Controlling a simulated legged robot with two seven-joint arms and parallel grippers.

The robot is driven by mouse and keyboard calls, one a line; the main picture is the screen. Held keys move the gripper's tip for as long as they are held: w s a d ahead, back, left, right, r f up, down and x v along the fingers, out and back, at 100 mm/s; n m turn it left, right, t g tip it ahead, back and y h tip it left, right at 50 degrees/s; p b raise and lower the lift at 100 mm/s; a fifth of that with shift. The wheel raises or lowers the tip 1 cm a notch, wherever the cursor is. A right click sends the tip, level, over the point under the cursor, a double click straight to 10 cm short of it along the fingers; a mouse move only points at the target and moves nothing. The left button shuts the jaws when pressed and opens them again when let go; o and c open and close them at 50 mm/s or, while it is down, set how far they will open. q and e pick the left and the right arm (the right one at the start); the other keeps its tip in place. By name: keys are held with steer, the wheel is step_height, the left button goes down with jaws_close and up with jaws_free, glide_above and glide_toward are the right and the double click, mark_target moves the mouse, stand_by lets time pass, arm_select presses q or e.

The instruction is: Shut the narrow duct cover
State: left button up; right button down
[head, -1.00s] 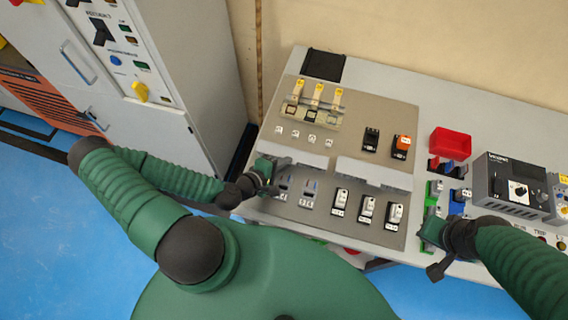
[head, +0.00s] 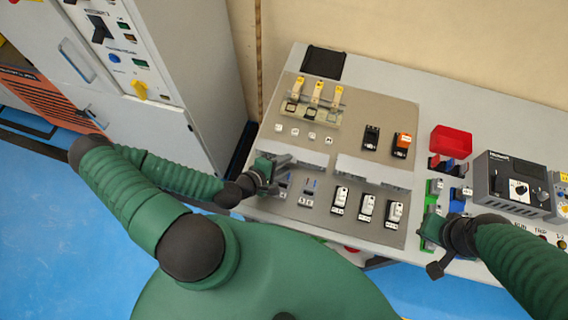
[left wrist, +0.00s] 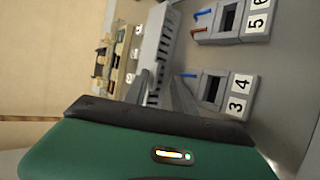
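Two light grey ducts lie across the middle of the panel in the head view. The left, shorter one (head: 298,151) seems to be the narrow duct; the right one (head: 375,173) is longer. Whether the narrow duct's cover is tilted is too small to tell. My left gripper (head: 277,163) is at the front left end of the narrow duct. In the left wrist view its grey fingers (left wrist: 178,96) reach up close to the slotted duct (left wrist: 153,57); contact and finger gap are unclear. My right gripper (head: 428,234) is over the bench, right of the panel, fingers unclear.
Breakers (head: 367,208) and terminal blocks (head: 307,187) sit in front of the ducts. Yellow-topped fuses (head: 317,93) stand behind. A red bin (head: 451,141) and a dark grey device (head: 510,181) are to the right. A cabinet (head: 150,130) stands at the left.

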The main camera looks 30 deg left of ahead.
arm_select(q)
steer(key=p+v, duration=0.4)
steer(key=v, duration=0.1)
steer(key=r+p+v, duration=0.1)
steer(key=p+v, duration=0.1)
steer(key=p, duration=0.1)
steer(key=shift+w+a+r, duration=0.1)
steer(key=shift+w, duration=0.05)
steer(key=f+p+v, duration=0.1)
steer(key=p+v, duration=0.4)
steer(key=v, duration=0.4)
steer(key=shift+s, duration=0.45)
steer(key=shift+r, duration=0.1)
steer(key=shift+s, duration=0.15)
